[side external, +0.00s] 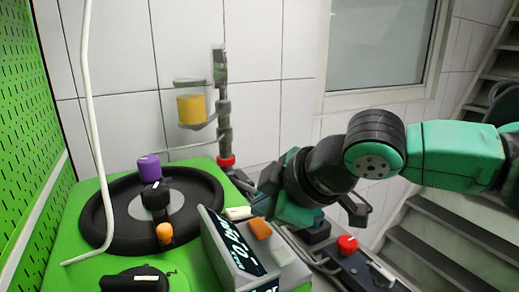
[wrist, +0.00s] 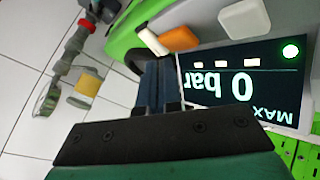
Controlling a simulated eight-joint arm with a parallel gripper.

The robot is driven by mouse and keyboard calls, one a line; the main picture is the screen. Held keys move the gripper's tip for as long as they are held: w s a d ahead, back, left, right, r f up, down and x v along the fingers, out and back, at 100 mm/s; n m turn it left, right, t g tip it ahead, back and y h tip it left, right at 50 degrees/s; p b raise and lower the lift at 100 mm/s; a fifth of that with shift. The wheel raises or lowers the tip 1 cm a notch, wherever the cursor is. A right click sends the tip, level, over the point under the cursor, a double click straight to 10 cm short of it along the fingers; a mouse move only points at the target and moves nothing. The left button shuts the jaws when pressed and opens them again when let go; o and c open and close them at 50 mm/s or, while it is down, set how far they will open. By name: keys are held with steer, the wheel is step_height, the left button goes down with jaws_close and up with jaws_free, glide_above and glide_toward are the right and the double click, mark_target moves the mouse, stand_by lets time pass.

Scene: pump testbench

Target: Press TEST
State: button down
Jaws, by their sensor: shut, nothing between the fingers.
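The display unit (side external: 240,252) stands at the bench's front, its dark screen tilted. In the wrist view the screen (wrist: 240,85) reads "0 bar" and "MAX", upside down, with a green light (wrist: 290,51) lit. An orange button (side external: 259,228) and a white button (side external: 238,212) sit beside the screen. The wrist view also shows the orange button (wrist: 178,38) and white button (wrist: 153,42). No TEST label is readable on either. My gripper (wrist: 158,62) is shut and empty, its fingertips close to both buttons; contact cannot be told. In the side view its fingertips are hard to make out.
A black round plate with a purple knob (side external: 149,168) and an orange knob (side external: 164,232) lies left on the green bench. A black dial (side external: 134,279) is in front. A red knob (side external: 347,244) stands right. A pipe with a yellow-cased part (side external: 191,109) rises behind.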

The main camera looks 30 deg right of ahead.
mark_target(266, 227)
steer(key=shift+f, duration=0.1)
steer(key=shift+f, duration=0.35)
steer(key=shift+f, duration=0.45)
stand_by(0.9)
steer(key=shift+r, duration=0.9)
steer(key=shift+r, duration=2.5)
steer(key=shift+d, duration=0.1)
